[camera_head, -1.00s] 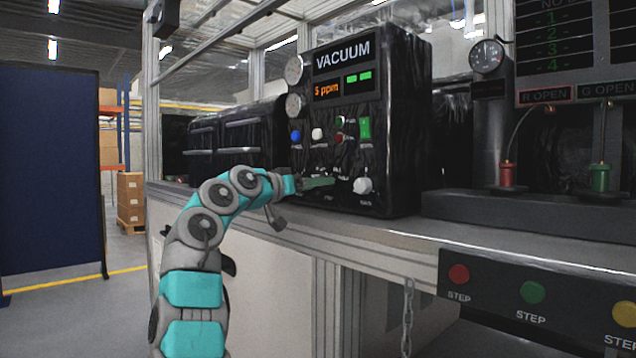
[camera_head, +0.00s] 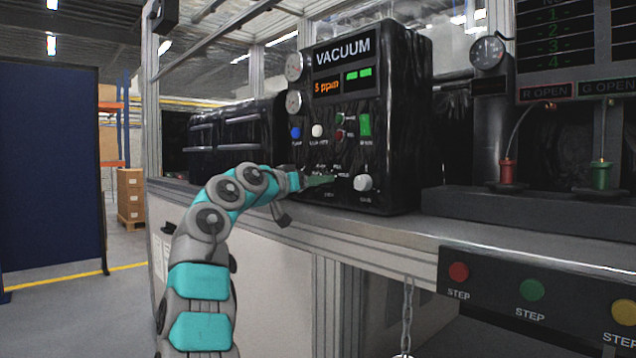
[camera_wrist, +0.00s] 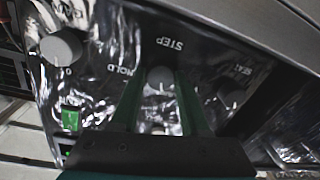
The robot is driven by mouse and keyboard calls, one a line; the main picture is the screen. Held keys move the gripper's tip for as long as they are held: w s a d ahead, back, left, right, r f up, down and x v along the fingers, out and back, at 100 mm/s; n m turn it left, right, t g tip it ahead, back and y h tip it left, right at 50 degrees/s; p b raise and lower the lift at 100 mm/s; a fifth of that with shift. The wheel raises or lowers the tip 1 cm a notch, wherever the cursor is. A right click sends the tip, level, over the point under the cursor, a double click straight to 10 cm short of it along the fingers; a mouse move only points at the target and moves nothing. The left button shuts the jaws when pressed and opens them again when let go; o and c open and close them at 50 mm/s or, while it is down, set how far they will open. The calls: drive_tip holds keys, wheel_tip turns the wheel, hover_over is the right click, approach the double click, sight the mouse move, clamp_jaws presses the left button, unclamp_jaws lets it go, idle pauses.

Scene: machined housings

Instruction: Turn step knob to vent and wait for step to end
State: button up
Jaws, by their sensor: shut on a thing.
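The black VACUUM unit (camera_head: 405,120) stands on the bench, with a display reading about 5 ppm in orange and two green bars lit. In the wrist view the grey step knob (camera_wrist: 160,80) sits below an upside-down STEP label, between the two green fingers of my gripper (camera_wrist: 160,92). My gripper is shut on this knob. In the head view my gripper (camera_head: 330,179) reaches the lower panel from the left, and its fingers hide the knob. A HOLD label shows beside the knob; its exact pointer setting is too small to tell.
A pale knob (camera_head: 363,183) sits just right of my fingers; it also shows in the wrist view (camera_wrist: 62,47). Small blue, white, green and red controls and a green switch (camera_head: 365,125) lie above. STEP buttons (camera_head: 531,290) line the front right. A chain (camera_head: 408,310) hangs below the bench edge.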

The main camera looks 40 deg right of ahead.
clamp_jaws()
drive_tip(key=shift+f+n, duration=0.1)
drive_tip(key=shift+n, duration=0.2)
drive_tip(key=shift+d+n+b, duration=0.1)
drive_tip(key=shift+n+b, duration=0.4)
drive_tip(key=n+b, duration=0.1)
drive_tip(key=n, duration=0.2)
drive_tip(key=shift+s+r+n+y, duration=0.1)
drive_tip(key=shift+n+y, duration=0.05)
drive_tip(key=shift+n, duration=0.6)
drive_tip(key=shift+r+n+y, duration=0.1)
drive_tip(key=shift+n+y, duration=0.05)
drive_tip(key=shift+n, duration=0.9)
drive_tip(key=shift+n+g, duration=0.3)
drive_tip(key=shift+n, duration=0.1)
